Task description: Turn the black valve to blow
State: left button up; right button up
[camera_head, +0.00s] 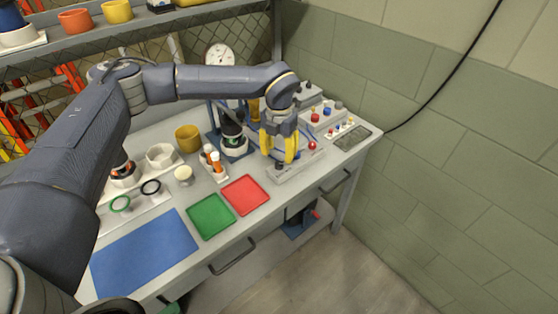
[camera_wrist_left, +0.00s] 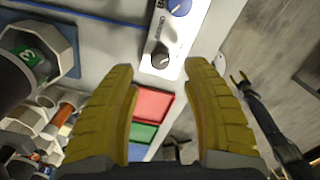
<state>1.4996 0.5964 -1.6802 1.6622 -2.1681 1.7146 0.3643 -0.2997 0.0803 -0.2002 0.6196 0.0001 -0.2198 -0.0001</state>
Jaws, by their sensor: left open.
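The black valve is a round dark knob (camera_wrist_left: 160,57) near the end of a pale panel (camera_wrist_left: 158,72) in the left wrist view. In the head view the black knob (camera_head: 280,166) shows low on that panel (camera_head: 297,172), just under my left gripper (camera_head: 279,153). My left gripper is open and points down. In the left wrist view its yellow fingertips (camera_wrist_left: 160,68) stand on either side of the knob, with a gap on both sides. The panel's lettering is too small to read.
A blue knob (camera_wrist_left: 180,8) sits farther along the same panel. A red knob (camera_head: 312,145) is at the panel's far end. Red (camera_head: 246,194) and green (camera_head: 210,216) trays lie to the left. A control box with knobs (camera_head: 322,115) stands behind. The wall is at right.

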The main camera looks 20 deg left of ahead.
aim_at(279, 163)
pick_arm(q)
notch_tip(279, 163, up, 7)
dwell(0.4)
jog(key=shift+f, duration=0.15)
